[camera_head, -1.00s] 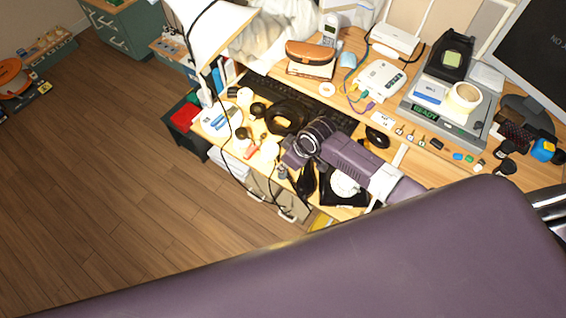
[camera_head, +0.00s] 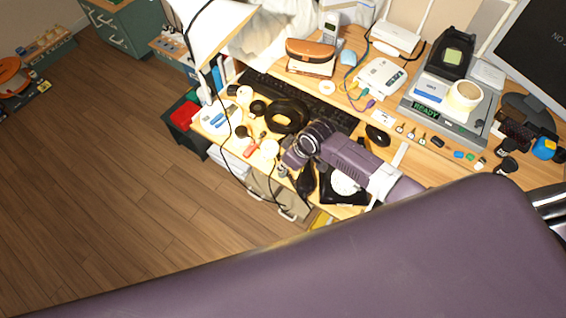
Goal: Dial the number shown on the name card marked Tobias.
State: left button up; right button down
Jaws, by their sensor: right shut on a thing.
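My right gripper (camera_head: 294,170) hangs low over the front of the desk, at the end of a purple and black wrist. It is shut on a dark thing (camera_head: 307,183), perhaps a handset; its shape is partly hidden. Just right of it, partly under my arm, is a black thing with a round white face (camera_head: 343,184), which looks like a dial phone. A grey cordless phone (camera_head: 329,29) stands upright at the back. I cannot read any name card, so the one marked Tobias cannot be picked out. My left gripper is not in view.
A black keyboard (camera_head: 262,84), headphones (camera_head: 303,111) and a black mouse (camera_head: 377,136) lie around my wrist. A lamp (camera_head: 212,30) leans over the left end. A grey scale-like device (camera_head: 424,112) and a monitor (camera_head: 540,55) fill the right. Open wood floor (camera_head: 130,190) lies left.

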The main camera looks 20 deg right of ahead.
jog(key=shift+f+b, duration=0.4)
jog(key=shift+f, duration=0.3)
jog(key=c, duration=1.9)
grip_release()
jog(key=shift+r, duration=0.2)
jog(key=v, duration=1.1)
jog(key=shift+s+r, duration=0.2)
jog(key=shift+r, duration=0.1)
jog(key=shift+d, duration=0.1)
